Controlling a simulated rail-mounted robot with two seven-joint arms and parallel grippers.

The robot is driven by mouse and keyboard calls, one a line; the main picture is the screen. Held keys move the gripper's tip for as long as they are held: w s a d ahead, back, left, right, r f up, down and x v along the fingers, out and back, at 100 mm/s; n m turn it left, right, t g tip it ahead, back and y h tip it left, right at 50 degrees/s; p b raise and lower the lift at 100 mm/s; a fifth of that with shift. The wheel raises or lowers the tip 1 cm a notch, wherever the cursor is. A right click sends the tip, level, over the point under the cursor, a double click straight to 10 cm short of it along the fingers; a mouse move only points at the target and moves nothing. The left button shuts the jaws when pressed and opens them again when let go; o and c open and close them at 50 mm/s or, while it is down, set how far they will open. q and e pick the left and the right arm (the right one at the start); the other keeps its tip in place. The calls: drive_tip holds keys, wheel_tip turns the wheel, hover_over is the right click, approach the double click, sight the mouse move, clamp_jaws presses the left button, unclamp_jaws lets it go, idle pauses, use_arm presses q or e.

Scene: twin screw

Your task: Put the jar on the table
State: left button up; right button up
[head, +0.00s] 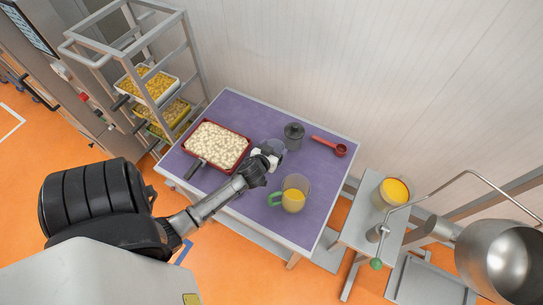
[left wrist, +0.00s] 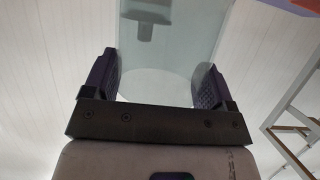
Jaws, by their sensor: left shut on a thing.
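The clear jar (head: 277,146) is at the middle of the purple-topped table (head: 245,112). My left gripper (head: 264,156) is shut on it. In the left wrist view the see-through jar (left wrist: 168,62) stands between the two dark fingers (left wrist: 155,88). I cannot tell whether its base touches the table or hangs just above it. A dark grey lidded or knobbed piece (head: 294,135) stands just beyond the jar. My right gripper is in neither view.
A red tray of pale pieces (head: 246,151) lies left of the jar, a green-handled jug (head: 292,197) nearer, a red scoop (head: 332,146) at the far right. A rack (head: 188,62) stands left; a side stand (head: 367,218) and steel pot (head: 500,262) right.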

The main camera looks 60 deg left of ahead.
sight(278, 151)
use_arm(q)
drive_tip(key=shift+f+b, duration=0.3)
drive_tip(key=shift+f, duration=2.15)
drive_tip(key=shift+f, duration=0.15)
drive_tip(key=o, duration=0.9)
drive_tip(key=shift+o, duration=0.2)
drive_tip(key=shift+r, duration=0.25)
drive_tip(key=shift+s+d, duration=0.2)
drive_tip(key=shift+s, duration=0.05)
drive_tip(key=v, duration=1.1)
drive_tip(key=shift+d, duration=0.1)
